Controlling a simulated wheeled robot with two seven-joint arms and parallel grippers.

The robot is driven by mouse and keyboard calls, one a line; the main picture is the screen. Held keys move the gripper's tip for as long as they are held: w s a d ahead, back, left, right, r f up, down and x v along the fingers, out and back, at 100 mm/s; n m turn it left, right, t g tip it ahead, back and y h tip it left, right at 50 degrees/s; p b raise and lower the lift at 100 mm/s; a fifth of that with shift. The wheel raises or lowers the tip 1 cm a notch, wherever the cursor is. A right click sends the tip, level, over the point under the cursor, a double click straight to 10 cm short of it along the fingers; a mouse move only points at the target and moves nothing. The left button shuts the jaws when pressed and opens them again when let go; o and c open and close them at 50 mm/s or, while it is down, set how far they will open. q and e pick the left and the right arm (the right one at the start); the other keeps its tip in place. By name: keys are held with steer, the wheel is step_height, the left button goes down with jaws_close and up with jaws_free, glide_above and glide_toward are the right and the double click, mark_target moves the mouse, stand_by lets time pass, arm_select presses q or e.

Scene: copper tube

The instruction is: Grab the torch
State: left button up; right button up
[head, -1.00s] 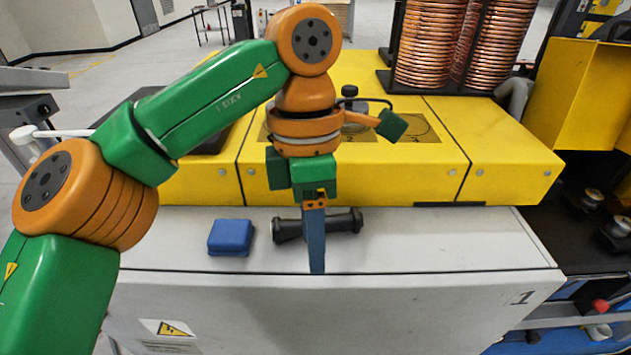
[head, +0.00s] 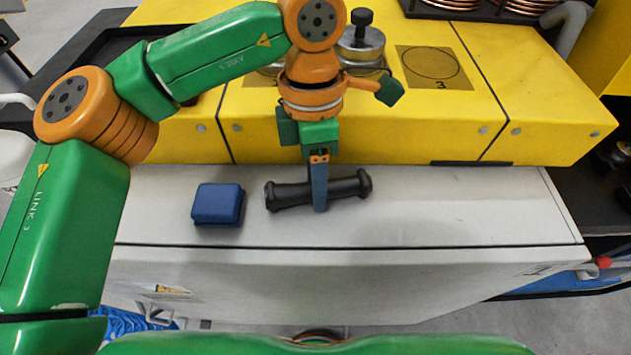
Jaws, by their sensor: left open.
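The torch (head: 346,188) is a black cylinder with wider ends, lying crosswise on the light grey cabinet top (head: 450,205). My left gripper (head: 320,208) points down at the torch's middle, and its blue-grey finger crosses in front of it. The gripper is seen edge-on, so only one finger shows clearly. The jaws are open. The finger hides a strip of the torch, and I cannot tell whether it touches it. My right gripper is not in view.
A blue box-like block (head: 217,204) lies left of the torch. Behind rises a yellow housing (head: 540,125) with a metal weight with a black knob (head: 361,42) on top. The grey top is clear to the right, ending at a front edge.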

arm_select(q)
steer(key=shift+s, duration=0.2)
steer(key=c, duration=0.7)
jaws_close()
steer(key=shift+w, duration=0.15)
